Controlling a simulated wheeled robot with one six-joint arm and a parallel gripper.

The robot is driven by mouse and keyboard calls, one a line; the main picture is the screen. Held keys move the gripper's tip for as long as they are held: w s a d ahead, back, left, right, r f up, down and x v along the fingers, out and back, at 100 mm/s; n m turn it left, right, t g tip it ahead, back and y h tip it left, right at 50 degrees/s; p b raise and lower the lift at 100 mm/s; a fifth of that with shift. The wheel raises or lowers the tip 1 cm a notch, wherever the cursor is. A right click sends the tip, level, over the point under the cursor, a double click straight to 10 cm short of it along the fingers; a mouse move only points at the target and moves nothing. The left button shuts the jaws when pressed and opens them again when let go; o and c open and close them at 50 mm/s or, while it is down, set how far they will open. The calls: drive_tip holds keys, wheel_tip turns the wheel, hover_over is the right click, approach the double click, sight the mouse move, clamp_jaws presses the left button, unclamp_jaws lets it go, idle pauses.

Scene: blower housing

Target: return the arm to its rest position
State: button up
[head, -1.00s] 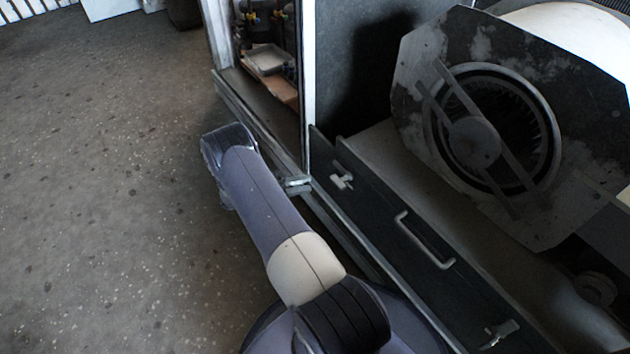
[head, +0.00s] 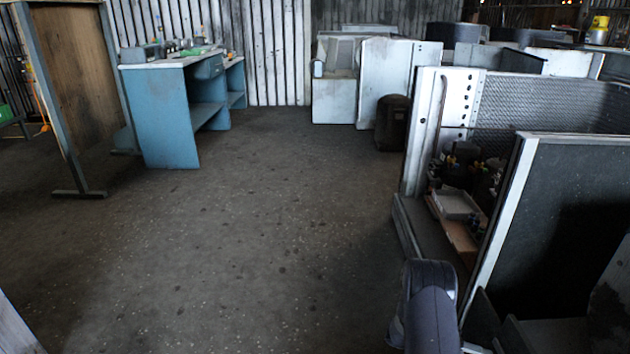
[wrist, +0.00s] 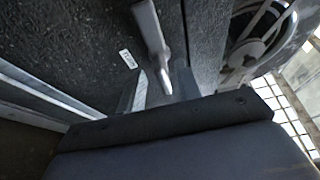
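My arm (head: 432,318) shows at the bottom of the head view, right of centre, as a blue-grey link with a dark rounded end. It stands beside the open machine cabinet. A blue-grey body with a dark edge, which looks like part of my arm, fills the bottom of the wrist view. A pale latch-like lever (wrist: 152,32) on a dark panel (wrist: 75,38) stands just above it. Part of the round blower (wrist: 258,35) shows at the upper right.
The cabinet (head: 510,215) with an open bay and a tray (head: 456,204) stands right of my arm. A blue workbench (head: 168,118) and a framed board (head: 75,85) stand at the left. White cabinets (head: 388,82) stand at the back. The middle floor is clear.

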drive_tip(key=shift+x, duration=1.2)
drive_tip(key=shift+d, duration=0.15)
drive_tip(key=p+v, duration=0.2)
drive_tip(key=v, duration=0.9)
drive_tip(key=b+x, duration=0.2)
drive_tip(key=x, duration=0.9)
drive_tip(key=shift+r, duration=0.1)
drive_tip(key=m, duration=0.1)
drive_tip(key=m+t+y+p, duration=0.1)
drive_tip(key=m, duration=0.1)
drive_tip(key=shift+r, duration=0.25)
drive_tip(key=shift+s+m+t+y+p, duration=0.1)
drive_tip(key=shift+m+t+y+p, duration=0.2)
drive_tip(key=shift+m+p, duration=0.45)
